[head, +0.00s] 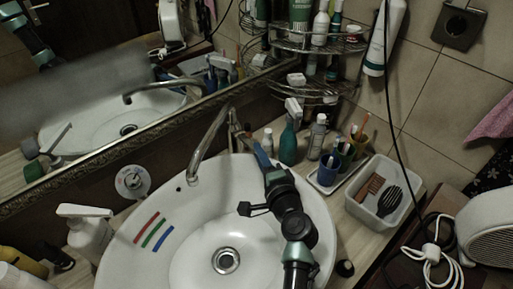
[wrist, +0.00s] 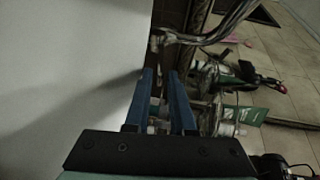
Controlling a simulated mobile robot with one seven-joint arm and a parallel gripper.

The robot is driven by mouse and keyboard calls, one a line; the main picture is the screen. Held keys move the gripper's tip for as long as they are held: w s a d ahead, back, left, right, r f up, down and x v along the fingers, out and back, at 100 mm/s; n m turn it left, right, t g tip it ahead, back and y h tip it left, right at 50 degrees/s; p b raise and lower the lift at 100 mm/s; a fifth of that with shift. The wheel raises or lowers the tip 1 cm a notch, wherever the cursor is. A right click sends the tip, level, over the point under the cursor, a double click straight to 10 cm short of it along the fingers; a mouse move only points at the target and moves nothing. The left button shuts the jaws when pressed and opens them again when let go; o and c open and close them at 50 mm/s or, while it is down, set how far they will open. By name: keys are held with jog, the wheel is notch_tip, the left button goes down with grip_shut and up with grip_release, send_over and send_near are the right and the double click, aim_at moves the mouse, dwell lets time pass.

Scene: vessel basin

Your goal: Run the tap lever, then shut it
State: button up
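The metal tap (head: 207,141) stands at the back rim of the white basin (head: 187,231), its curved spout reaching over the bowl. No stream shows below the spout. My gripper (head: 259,151) is at the back rim, close to the right of the tap's base. The lever cannot be made out clearly in the head view. In the wrist view the two blue fingers of my gripper (wrist: 161,78) are apart. Metal tubing of the tap (wrist: 215,32) shows beyond their tips. I cannot tell whether the fingers touch the tap.
A teal spray bottle (head: 289,142) and a small white bottle (head: 268,141) stand just right of my gripper. A tray with cups (head: 328,172) and a white bin (head: 366,212) are farther right. A mirror (head: 120,85) is behind.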

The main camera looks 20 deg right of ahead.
aim_at(248, 142)
jog(key=shift+w+d+f, duration=0.1)
jog(key=shift+w+f, duration=0.1)
jog(key=shift+w, duration=1.1)
grip_shut()
dwell(0.5)
